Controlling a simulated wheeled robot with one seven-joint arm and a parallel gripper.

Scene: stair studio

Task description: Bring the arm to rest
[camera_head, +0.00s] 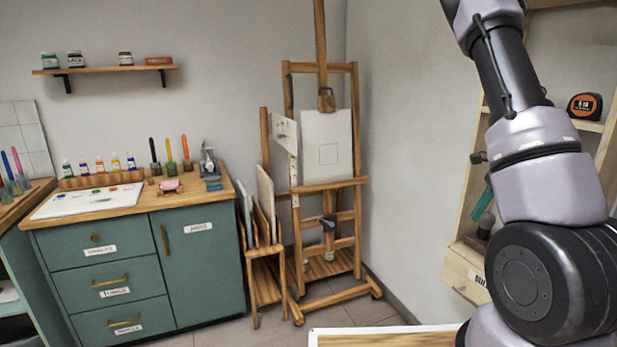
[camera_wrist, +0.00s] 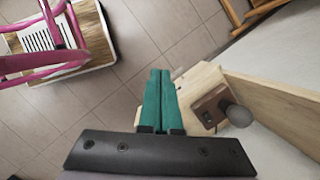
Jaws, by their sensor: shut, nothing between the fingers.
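My gripper shows in the wrist view (camera_wrist: 160,95) with its two green fingers together and nothing between them. It points down over the tiled floor, beside a wooden shelf unit. In the head view my arm stands bent on the right side, and the gripper (camera_head: 482,203) shows as a small green part behind the arm, in front of the shelf unit. Much of the gripper is hidden there by my arm.
The wooden shelf unit (camera_head: 463,213) against the right wall is close to my arm and holds a tape measure (camera_head: 585,106). An easel (camera_head: 328,187) and a green cabinet (camera_head: 140,262) stand farther left. A pink frame (camera_wrist: 45,62) stands at upper left in the wrist view, with open floor (camera_wrist: 150,45) beside it.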

